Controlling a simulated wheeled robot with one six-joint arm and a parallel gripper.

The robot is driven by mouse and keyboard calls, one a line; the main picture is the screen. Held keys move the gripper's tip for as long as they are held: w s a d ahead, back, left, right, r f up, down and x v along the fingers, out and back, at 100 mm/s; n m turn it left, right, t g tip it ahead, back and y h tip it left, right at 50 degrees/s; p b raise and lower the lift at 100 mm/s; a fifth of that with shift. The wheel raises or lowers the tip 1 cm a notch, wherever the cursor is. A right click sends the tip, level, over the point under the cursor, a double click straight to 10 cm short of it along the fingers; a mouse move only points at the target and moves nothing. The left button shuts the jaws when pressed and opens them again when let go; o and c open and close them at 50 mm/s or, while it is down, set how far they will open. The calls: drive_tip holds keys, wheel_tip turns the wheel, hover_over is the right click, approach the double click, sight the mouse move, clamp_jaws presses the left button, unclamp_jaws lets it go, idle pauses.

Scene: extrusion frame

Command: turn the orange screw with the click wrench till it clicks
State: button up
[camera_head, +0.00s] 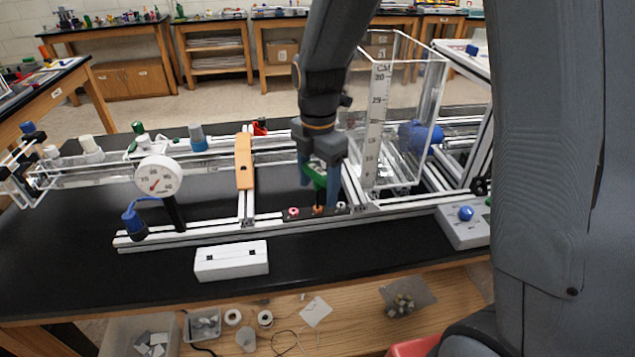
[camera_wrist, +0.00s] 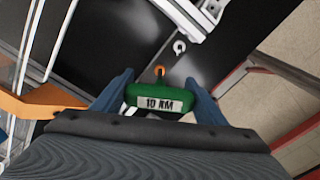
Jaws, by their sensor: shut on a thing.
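My gripper (camera_head: 319,193) points down over the front rail and is shut on the click wrench (camera_head: 317,175). In the wrist view the wrench (camera_wrist: 160,97) is a green body labelled "10 NM", between the two blue fingers of my gripper (camera_wrist: 159,92). In the head view its dark shaft points down at the orange screw (camera_head: 318,210) on a black strip. The orange screw also shows in the wrist view (camera_wrist: 159,71), just beyond the green body. The wrench tip looks to be at the screw, but I cannot tell whether it is seated.
A red-pink screw (camera_head: 293,212) and a white screw (camera_head: 341,206) flank the orange one. A clear tank (camera_head: 405,120) stands close on the right. An orange bar (camera_head: 244,161) and a dial gauge (camera_head: 158,177) are to the left. A white block (camera_head: 231,261) lies in front.

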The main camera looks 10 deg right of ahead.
sight(318, 169)
drive_tip(key=shift+m+p, duration=1.05)
drive_tip(key=shift+m, duration=0.85)
drive_tip(key=shift+s+m+p, duration=0.1)
drive_tip(key=shift+m+p, duration=1.25)
drive_tip(key=shift+m, duration=1.05)
drive_tip(key=shift+f, duration=0.1)
drive_tip(key=shift+n, duration=1)
drive_tip(key=shift+r+p, duration=0.7)
drive_tip(key=shift+r, duration=0.85)
drive_tip(key=shift+r, duration=1.5)
